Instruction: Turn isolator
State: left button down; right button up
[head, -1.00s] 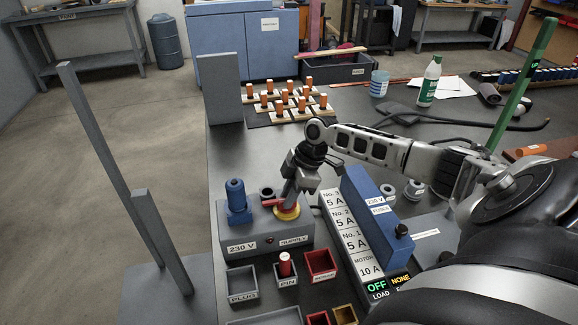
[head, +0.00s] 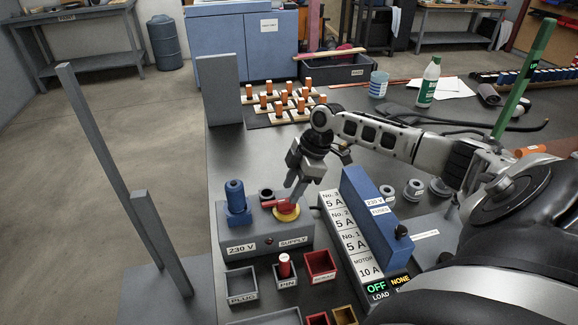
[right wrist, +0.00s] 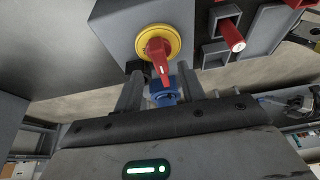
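The isolator is a red handle (head: 276,204) on a yellow disc (head: 287,214), on top of the grey supply box (head: 262,236). In the right wrist view the red handle (right wrist: 158,57) lies across the yellow disc (right wrist: 172,36). My right gripper (head: 298,190) points down just above the isolator, with its fingers at the disc's far right side in the head view. In the wrist view its two fingers (right wrist: 158,88) are spread, with the handle just beyond their tips; contact cannot be told. My left gripper is out of view.
A blue plug (head: 237,202) stands on the supply box, left of the isolator. The blue fuse panel (head: 371,205) and labelled strip stand to the right. A display (head: 377,288) reads OFF. Small bins, including a red one (head: 320,266), sit in front.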

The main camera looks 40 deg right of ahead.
jog(key=v, duration=1.2)
jog(key=shift+r, duration=0.3)
